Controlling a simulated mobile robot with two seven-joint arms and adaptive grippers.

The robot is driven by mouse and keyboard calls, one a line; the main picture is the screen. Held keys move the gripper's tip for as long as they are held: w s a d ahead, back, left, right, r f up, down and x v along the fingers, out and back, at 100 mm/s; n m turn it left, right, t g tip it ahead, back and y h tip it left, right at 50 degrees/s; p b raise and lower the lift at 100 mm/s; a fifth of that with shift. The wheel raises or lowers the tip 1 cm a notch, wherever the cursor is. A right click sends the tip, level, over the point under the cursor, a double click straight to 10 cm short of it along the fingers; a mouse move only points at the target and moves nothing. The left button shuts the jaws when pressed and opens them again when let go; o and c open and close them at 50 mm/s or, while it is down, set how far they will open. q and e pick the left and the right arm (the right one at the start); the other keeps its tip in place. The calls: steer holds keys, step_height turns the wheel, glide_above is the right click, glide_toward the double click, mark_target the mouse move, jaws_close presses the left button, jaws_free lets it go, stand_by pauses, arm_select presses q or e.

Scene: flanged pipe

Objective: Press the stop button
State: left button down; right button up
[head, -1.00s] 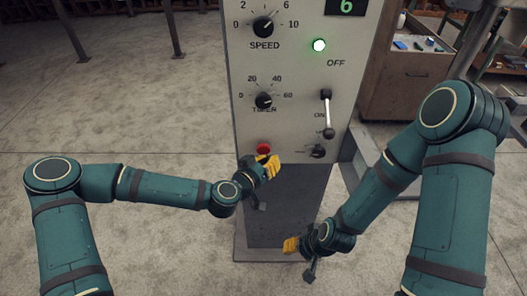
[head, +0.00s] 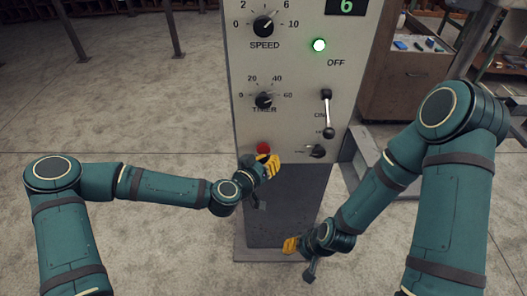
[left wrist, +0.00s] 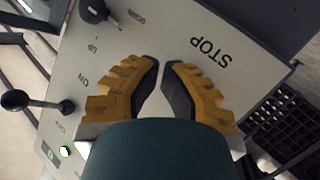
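The red stop button (head: 263,148) sits low on the front of the grey control panel (head: 290,75). My left gripper (head: 268,164) is just below and to the right of it in the head view, in front of the panel's lower edge; its yellow fingers partly overlap the button. I cannot tell whether they touch. In the left wrist view the fingertips (left wrist: 161,64) are almost together beside the STOP label (left wrist: 209,50); the button itself is hidden there. My right gripper (head: 291,245) is low, in front of the cabinet base, too small to read.
The panel also has a speed knob (head: 263,27), a timer knob (head: 264,100), a lever (head: 328,115), a small dark knob (head: 317,151) and a lit green lamp (head: 319,45). A wooden cabinet (head: 405,75) stands at the right. The floor at the left is open.

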arm_select(q)
steer(key=shift+w, duration=0.3)
steer(key=shift+w, duration=0.6)
stand_by(0.8)
steer(key=shift+s, duration=1.05)
steer(key=s, duration=0.5)
steer(key=shift+b, duration=0.35)
stand_by(0.3)
